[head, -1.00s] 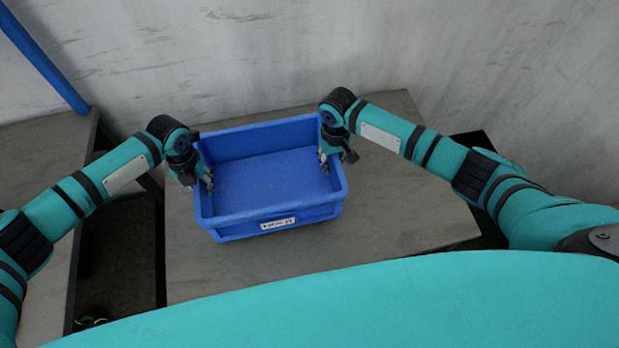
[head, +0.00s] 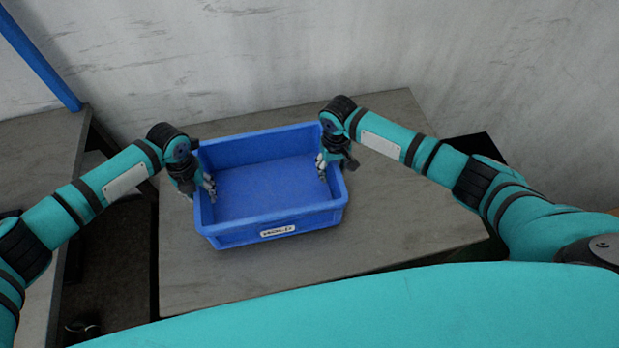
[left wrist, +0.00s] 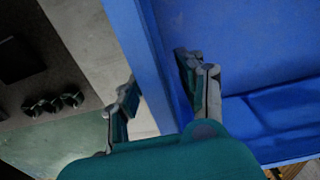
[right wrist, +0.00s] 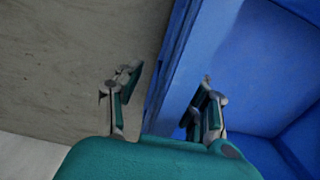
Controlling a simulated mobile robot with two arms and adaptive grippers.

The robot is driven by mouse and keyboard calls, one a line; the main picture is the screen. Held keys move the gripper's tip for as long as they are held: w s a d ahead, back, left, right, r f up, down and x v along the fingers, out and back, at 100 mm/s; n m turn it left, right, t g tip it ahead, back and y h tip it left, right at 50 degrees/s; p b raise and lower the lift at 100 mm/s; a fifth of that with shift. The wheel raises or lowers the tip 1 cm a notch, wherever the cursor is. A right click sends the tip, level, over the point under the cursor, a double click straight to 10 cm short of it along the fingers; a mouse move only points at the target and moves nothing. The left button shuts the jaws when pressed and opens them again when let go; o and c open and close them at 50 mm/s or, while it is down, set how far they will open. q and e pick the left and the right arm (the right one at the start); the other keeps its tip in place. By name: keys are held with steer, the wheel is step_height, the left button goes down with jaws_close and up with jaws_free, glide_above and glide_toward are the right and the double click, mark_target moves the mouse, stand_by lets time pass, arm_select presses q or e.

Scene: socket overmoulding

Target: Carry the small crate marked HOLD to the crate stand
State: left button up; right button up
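The small blue crate marked HOLD (head: 325,214) sits upright and empty on a grey tabletop (head: 400,215) in the head view, its white label facing me. I cannot tell whether this table is the crate stand. My left gripper (head: 205,184) straddles the crate's left wall, one finger inside and one outside. In the left wrist view, the fingers (left wrist: 158,80) stand apart with the wall (left wrist: 140,60) between them. My right gripper (head: 325,165) straddles the right wall likewise. In the right wrist view, its fingers (right wrist: 170,85) are spread, with gaps beside the wall (right wrist: 172,75).
Another grey table (head: 40,150) stands at the left, with a blue post (head: 40,55) above it and a dark gap between the tables. A pale wall (head: 250,60) closes off the back. The tabletop right of the crate is clear.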

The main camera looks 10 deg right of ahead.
arm_select(q)
step_height(320, 180, up, 12)
steer(key=shift+f, duration=0.1)
arm_select(e)
steer(key=shift+a+r, duration=0.1)
step_height(320, 180, up, 12)
steer(key=shift+f, duration=0.1)
stand_by(0.5)
stand_by(0.5)
